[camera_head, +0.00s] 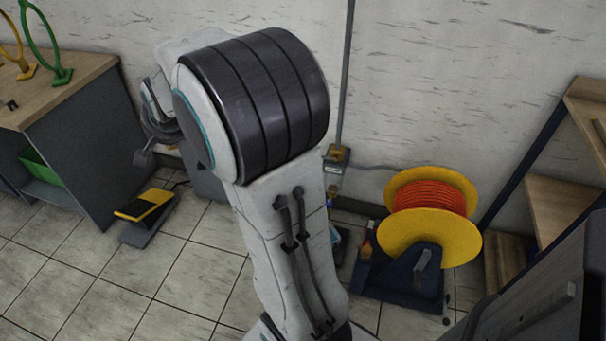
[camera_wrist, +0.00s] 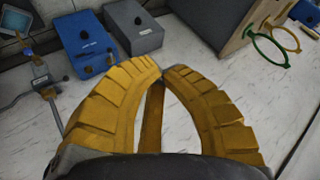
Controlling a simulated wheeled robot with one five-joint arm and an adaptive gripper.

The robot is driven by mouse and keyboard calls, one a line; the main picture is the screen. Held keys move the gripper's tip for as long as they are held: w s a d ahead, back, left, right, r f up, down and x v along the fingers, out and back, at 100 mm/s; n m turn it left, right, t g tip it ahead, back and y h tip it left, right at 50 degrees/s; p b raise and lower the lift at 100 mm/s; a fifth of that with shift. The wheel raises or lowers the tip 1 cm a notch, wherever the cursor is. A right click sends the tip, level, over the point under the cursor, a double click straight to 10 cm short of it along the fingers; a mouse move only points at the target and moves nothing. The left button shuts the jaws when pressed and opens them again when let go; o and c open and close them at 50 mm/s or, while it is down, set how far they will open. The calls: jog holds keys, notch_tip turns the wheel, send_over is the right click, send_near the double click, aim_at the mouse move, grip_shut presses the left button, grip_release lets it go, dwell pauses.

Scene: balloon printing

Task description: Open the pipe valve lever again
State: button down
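The grey pipe (camera_head: 346,75) runs down the wall in the head view, with a brass fitting (camera_head: 337,153) near its lower end. In the wrist view, a thin fitting assembly with brass and blue parts (camera_wrist: 48,92) stands at the left, apart from my gripper. I cannot tell which part is the valve lever or how it is set. My gripper (camera_wrist: 161,68) has yellow ribbed fingers whose tips nearly meet, with nothing seen held between them. In the head view my arm hides the gripper.
A blue box (camera_wrist: 88,45) and a grey box (camera_wrist: 134,27), each with a knob, lie beyond my fingers. A yellow reel with orange hose (camera_head: 432,210) stands right of the pipe. A workbench (camera_head: 75,85) is at the left.

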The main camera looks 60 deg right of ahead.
jog(key=w+d+f+m+t+h+b, duration=0.2)
jog(key=w+d+f+m+b, duration=0.45)
jog(key=d+f, duration=0.35)
jog(key=w+d+f+m+t+h+b, duration=0.1)
jog(key=w+d+f+m+h+b, duration=0.2)
jog(key=w+d+f+m+b, duration=0.7)
jog(key=s+d+f+m+t+h+b, duration=0.1)
jog(key=s+d+f+h, duration=0.15)
jog(key=d+f, duration=0.5)
jog(key=s+d+f+m+h+b, duration=0.1)
jog(key=s+d+f, duration=0.2)
jog(key=d+f, duration=0.45)
jog(key=s+d+f+m+h+b, duration=0.4)
jog(key=s+f, duration=0.5)
jog(key=f, duration=0.3)
jog(key=s+d+f+m+h+b, duration=0.4)
jog(key=s+d+f+m+b, duration=0.3)
jog(key=s+f, duration=0.3)
notch_tip(320, 180, down, 3)
jog(key=shift+s+r, duration=0.2)
jog(key=shift+s, duration=0.05)
jog(key=shift+d+r+m, duration=0.1)
jog(key=shift+m, duration=0.15)
